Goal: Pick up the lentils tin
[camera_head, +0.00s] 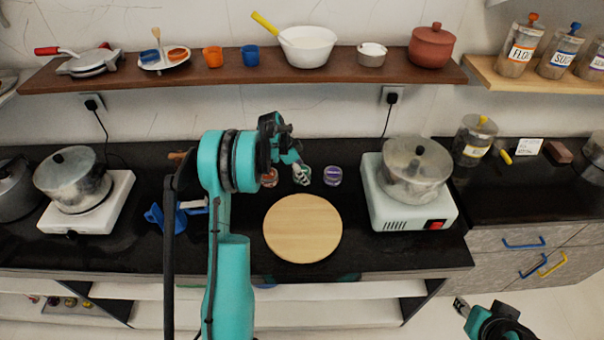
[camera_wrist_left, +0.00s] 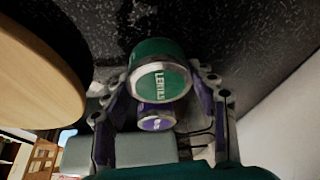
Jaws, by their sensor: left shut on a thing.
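A purple-labelled tin (camera_head: 332,176) stands to the right and an orange-brown one (camera_head: 269,178) to the left. A round wooden board (camera_head: 303,230) lies in front. A pot on a hotplate (camera_head: 410,205) stands at the right. A shelf (camera_head: 250,72) runs above.

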